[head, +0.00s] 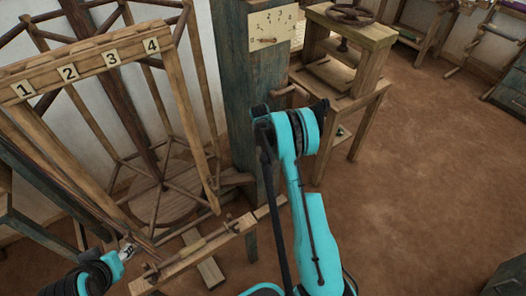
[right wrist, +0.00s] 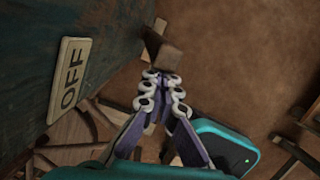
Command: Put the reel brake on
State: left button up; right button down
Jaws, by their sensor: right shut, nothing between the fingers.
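In the right wrist view, a cream plate reading OFF (right wrist: 72,80) is on the side of a dark blue-green post (right wrist: 35,40). A wooden bar end, likely the brake lever (right wrist: 168,55), lies just beyond my right gripper's tips. My right gripper (right wrist: 161,78) is shut and empty; I cannot tell whether it touches the bar. In the head view, a short wooden bar (head: 290,91) juts from the post, and my right arm hides the gripper. The tall wooden reel (head: 160,195) stands left of the post. My left gripper (head: 128,249) is low at left; its fingers are unclear.
A board numbered 1 to 4 (head: 85,68) crosses in front of the reel. A numbered dial plate (head: 271,28) is high on the post. A wooden press stand (head: 350,50) stands behind right. A wooden rail (head: 200,250) runs low in front. Brown floor is open at right.

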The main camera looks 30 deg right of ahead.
jog(key=d, duration=0.5)
jog(key=shift+w+d+r, duration=0.15)
jog(key=shift+w+r, duration=0.1)
jog(key=shift+r, duration=0.05)
jog(key=a+f+h+b, duration=0.3)
jog(key=a+h, duration=0.1)
jog(key=a, duration=0.5)
jog(key=s+a+r+m+t+y+p, duration=0.1)
jog(key=s+a+r+m, duration=0.2)
jog(key=r, duration=0.5)
jog(key=s+a+r+m+t+y+p, duration=0.1)
jog(key=s+a+r+m, duration=0.2)
jog(key=r, duration=0.6)
jog(key=s+a+r+m+t+y+p, duration=0.1)
jog(key=s+a+r+m, duration=0.2)
jog(key=s+a+r, duration=0.2)
jog(key=shift+w+a+v, duration=0.25)
jog(key=shift+w+v, duration=0.15)
jog(key=shift+v, duration=1.6)
